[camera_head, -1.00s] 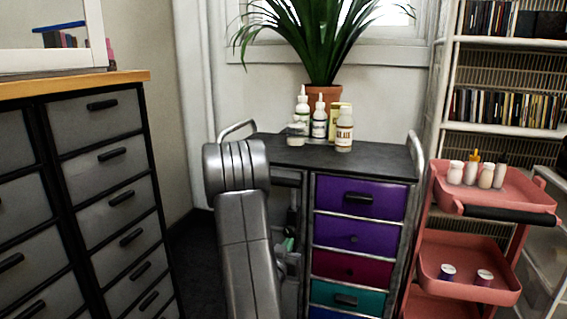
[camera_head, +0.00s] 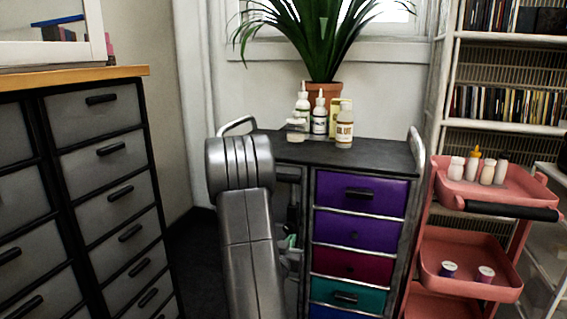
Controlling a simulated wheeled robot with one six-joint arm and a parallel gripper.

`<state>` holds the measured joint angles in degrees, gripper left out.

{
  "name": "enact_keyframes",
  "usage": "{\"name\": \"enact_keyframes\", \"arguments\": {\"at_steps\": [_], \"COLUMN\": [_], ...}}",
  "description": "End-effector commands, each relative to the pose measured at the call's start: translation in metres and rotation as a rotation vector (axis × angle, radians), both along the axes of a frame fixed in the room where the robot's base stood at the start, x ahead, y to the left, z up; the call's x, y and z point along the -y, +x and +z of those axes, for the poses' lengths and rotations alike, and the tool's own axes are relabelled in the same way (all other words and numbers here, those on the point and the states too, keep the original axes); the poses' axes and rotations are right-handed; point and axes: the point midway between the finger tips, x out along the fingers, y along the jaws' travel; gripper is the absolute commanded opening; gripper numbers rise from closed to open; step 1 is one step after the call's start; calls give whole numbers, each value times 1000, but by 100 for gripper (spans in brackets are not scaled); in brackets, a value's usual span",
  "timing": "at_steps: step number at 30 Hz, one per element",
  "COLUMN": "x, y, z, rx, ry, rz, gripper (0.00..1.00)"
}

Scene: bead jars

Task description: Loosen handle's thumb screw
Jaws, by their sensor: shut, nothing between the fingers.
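The drawer cabinet (camera_head: 364,153) stands in the middle, with purple, red and teal drawer fronts. The top purple drawer (camera_head: 385,190) has a dark handle (camera_head: 359,194). The teal drawer also has a dark handle (camera_head: 345,297). A small dark spot sits on the second purple drawer and on the red one; I cannot tell if either is a thumb screw. My gripper (camera_head: 291,252) shows only as small grey and pale green parts beside my arm, left of the drawer fronts. It is shut and empty. My arm hides most of it and the cabinet's left side.
Several bottles (camera_head: 344,124) and a potted plant (camera_head: 324,91) stand on or behind the cabinet top. A pink cart (camera_head: 482,245) with a black handle (camera_head: 511,210) is close on the right. A grey drawer unit (camera_head: 98,135) stands left. Dark floor lies between.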

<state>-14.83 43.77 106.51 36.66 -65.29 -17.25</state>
Motion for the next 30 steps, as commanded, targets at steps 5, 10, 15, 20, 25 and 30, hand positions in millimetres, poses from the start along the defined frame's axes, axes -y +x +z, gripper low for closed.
{"name": "enact_keyframes", "arguments": {"at_steps": [5, 10, 15, 20, 25, 30], "x": [1, 3, -3, -9, -15, -16], "y": [0, -2, -18, -36, -53, -58], "z": [-1, -6, -6, -6, -7, -6], "rx": [6, 4, 2, 1, 1, 2], "ry": [-1, 0, 0, -1, 0, 0], "rz": [1, 1, 2, 3, 2, 0], "gripper": [0, 0, 0, 0, 0, 0]}}
